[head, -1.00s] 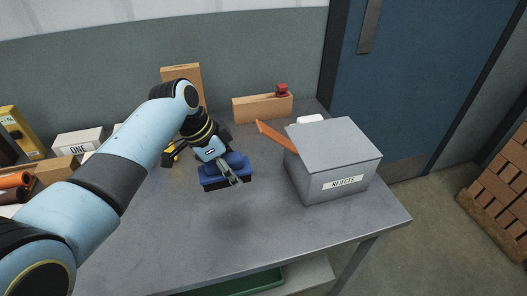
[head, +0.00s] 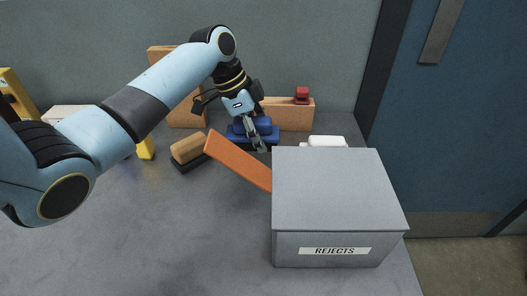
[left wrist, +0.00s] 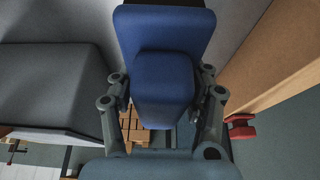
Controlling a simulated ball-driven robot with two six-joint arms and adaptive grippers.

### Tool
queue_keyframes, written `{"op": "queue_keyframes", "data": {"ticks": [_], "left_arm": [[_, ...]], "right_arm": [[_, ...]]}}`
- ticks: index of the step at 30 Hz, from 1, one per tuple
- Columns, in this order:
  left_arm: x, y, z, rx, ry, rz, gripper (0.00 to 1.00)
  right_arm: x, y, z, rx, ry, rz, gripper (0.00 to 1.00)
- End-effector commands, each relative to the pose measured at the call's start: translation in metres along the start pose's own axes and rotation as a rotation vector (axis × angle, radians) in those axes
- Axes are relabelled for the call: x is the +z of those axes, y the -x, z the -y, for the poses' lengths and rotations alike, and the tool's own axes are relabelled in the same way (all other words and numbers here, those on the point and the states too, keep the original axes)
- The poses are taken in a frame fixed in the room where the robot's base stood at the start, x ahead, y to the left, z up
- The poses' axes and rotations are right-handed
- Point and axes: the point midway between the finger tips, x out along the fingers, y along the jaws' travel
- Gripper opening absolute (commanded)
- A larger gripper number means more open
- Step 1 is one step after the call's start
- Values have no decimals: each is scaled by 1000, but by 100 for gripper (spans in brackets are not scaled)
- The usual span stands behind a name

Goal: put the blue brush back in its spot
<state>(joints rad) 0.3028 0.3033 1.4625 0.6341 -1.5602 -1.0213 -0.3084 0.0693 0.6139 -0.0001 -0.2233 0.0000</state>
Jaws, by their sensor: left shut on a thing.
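The blue brush (head: 240,131) is held in my left gripper (head: 258,143), near the back of the table, in front of a long wooden block (head: 284,117). In the left wrist view the blue brush (left wrist: 163,88) sits between the two fingers of my left gripper (left wrist: 165,95), which are shut on its raised handle. I cannot tell whether the brush touches the table. My right gripper is not in view.
A grey REJECTS box (head: 332,190) stands at front right, with an orange-brown plank (head: 237,160) leaning on its left side. A wooden brush with dark bristles (head: 188,151) lies left of the plank. A red object (head: 302,96) sits on the long block. The front-left table is clear.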

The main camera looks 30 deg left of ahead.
Motion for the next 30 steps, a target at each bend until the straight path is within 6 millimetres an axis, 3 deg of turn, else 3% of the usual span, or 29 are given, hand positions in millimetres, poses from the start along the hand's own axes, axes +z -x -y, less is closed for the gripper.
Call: {"op": "queue_keyframes", "data": {"ticks": [12,22,23,28,30], "left_arm": [[18,-44,0,0,1,-1,24],[19,-48,0,-1,-1,-1,24],[19,-48,0,-1,-1,-1,51],[19,-47,0,-1,-1,-1,73],[19,-47,0,-1,-1,-1,73]], "right_arm": [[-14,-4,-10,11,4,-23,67],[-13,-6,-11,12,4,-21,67],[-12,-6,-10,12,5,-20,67],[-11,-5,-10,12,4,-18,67],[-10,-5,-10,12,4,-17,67]]}}
